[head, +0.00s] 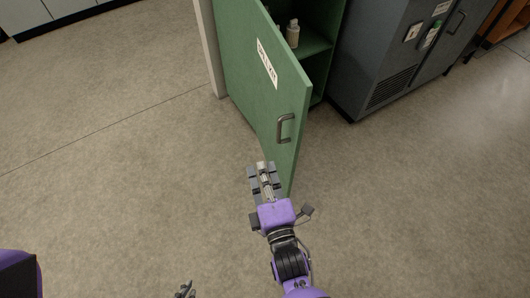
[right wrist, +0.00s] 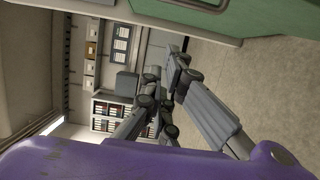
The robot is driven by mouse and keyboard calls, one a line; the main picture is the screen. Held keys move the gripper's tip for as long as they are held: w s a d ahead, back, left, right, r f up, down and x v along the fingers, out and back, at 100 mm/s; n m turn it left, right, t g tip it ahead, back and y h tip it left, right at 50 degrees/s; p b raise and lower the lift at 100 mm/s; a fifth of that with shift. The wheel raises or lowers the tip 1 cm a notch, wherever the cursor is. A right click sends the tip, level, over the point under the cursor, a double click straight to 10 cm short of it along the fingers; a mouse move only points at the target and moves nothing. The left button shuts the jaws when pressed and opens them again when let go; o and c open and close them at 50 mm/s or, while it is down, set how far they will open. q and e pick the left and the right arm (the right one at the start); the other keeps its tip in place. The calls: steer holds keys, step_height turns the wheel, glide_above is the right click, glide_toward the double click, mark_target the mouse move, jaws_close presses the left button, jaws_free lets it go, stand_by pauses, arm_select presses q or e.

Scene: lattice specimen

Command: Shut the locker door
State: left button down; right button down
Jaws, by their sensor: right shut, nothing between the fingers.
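The green locker door (head: 255,75) stands wide open, swung out toward me, with a white label and a grey handle (head: 285,128) near its free edge. The green locker (head: 322,30) behind it is open on the right and shows a shelf. My right gripper (head: 262,168) is shut and empty, beside the outer face of the door, left of its lower free corner; contact cannot be told. In the right wrist view its fingers (right wrist: 168,85) are together, with the green door (right wrist: 195,15) along the top. Only a bit of my left gripper (head: 184,290) shows at the bottom edge.
A white bottle (head: 292,34) stands on the locker shelf. A dark grey cabinet (head: 375,65) stands right of the locker. The floor (head: 110,150) left of the door is clear. The right wrist view shows shelves with binders (right wrist: 110,110) further off.

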steer(key=w, duration=1.1)
steer(key=shift+d, duration=0.15)
